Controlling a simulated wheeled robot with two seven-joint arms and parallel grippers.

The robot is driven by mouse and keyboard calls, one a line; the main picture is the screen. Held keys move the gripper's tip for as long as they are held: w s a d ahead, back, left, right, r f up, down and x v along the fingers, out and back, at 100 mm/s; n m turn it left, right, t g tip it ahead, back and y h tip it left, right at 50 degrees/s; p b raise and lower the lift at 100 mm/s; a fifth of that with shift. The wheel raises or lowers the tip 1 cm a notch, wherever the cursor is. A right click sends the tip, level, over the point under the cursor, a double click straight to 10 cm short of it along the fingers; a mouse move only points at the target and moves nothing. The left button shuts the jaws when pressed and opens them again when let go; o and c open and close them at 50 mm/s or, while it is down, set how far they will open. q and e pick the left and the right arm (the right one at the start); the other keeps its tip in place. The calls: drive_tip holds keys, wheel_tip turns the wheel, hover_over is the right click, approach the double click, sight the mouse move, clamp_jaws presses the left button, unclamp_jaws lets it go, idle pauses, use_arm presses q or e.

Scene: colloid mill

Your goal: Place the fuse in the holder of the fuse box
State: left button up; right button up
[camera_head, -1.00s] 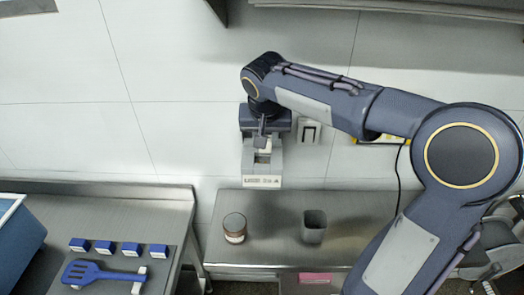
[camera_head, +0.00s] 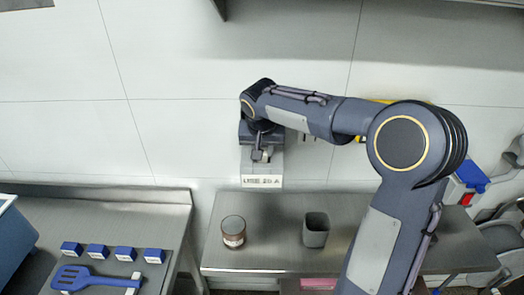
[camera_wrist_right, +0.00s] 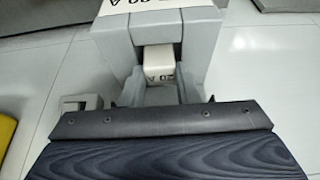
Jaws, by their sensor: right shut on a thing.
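The grey fuse box (camera_head: 262,181) is mounted on the wall at the middle of the head view, with a labelled lower face. It also shows in the right wrist view (camera_wrist_right: 117,45). The pale fuse (camera_wrist_right: 160,72), marked with "20" and "A", sits between the box's grey side walls in the right wrist view. My right gripper (camera_head: 262,155) is at the box opening and shut on the fuse. Its fingertips are mostly hidden, and I cannot tell how deep the fuse is seated. My left gripper is not in view.
A steel table (camera_head: 270,262) below holds a brown-and-white jar (camera_head: 233,232) and a grey cup (camera_head: 315,230). A left counter (camera_head: 110,212) holds a blue spatula (camera_head: 85,277) and several blue blocks. The wall left of the box is clear.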

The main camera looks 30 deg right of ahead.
drive_tip(key=shift+f, duration=0.1)
drive_tip(key=o, duration=0.5)
drive_tip(key=shift+f, duration=0.1)
drive_tip(key=o, duration=0.5)
drive_tip(key=shift+r, duration=0.25)
drive_tip(key=shift+p+v, duration=2.4)
drive_tip(key=shift+v, duration=3.55)
drive_tip(key=s+a+f+n+y, duration=0.1)
drive_tip(key=s+a+f+y, duration=0.1)
drive_tip(key=s, duration=0.6)
drive_tip(key=s+a+f+n+t+y, duration=0.1)
drive_tip(key=s+a+f, duration=0.3)
drive_tip(key=s, duration=0.4)
drive_tip(key=s+a+f+n+y, duration=0.2)
drive_tip(key=s+a+f+y, duration=0.1)
drive_tip(key=s, duration=0.6)
drive_tip(key=shift+s+a+f+n+t, duration=0.1)
drive_tip(key=shift+s+f+n+t, duration=0.05)
drive_tip(key=shift+f+n+t, duration=0.25)
